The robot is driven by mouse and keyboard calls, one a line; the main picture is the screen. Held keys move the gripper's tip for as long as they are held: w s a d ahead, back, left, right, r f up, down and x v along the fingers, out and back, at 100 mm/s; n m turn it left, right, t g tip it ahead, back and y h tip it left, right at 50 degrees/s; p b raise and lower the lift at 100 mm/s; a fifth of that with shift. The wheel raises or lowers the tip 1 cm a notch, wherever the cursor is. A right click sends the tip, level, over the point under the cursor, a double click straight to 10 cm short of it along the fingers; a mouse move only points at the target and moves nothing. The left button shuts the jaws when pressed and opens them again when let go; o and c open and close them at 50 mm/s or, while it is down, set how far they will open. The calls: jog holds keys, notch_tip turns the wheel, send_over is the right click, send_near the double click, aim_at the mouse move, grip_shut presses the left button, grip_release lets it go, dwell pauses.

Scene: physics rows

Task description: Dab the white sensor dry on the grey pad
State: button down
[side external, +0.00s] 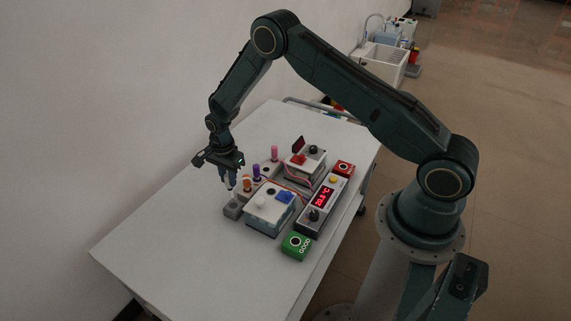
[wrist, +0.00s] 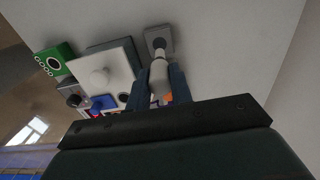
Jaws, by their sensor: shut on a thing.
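My gripper (side external: 229,179) is shut on the white sensor (wrist: 158,77), which hangs between the two fingers. In the wrist view my gripper (wrist: 161,84) has the sensor's narrow grey end pointing toward a small grey block (wrist: 151,33) with a dark round spot on top. This block looks like the grey pad; it also shows in the side view (side external: 232,210), at the end of the row of coloured probes. The sensor is above the block there, with a small gap seeming to show below its tip. Whether the tip is wet cannot be seen.
A white-lidded box (side external: 268,207) with a knob and a blue piece stands right beside the block. Orange (side external: 247,184), purple (side external: 256,172) and pink (side external: 274,154) probes stand behind. A red-lit display box (side external: 322,199) and a green button box (side external: 296,246) are nearer. The table's left side is clear.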

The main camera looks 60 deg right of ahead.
jog(key=shift+r, duration=0.75)
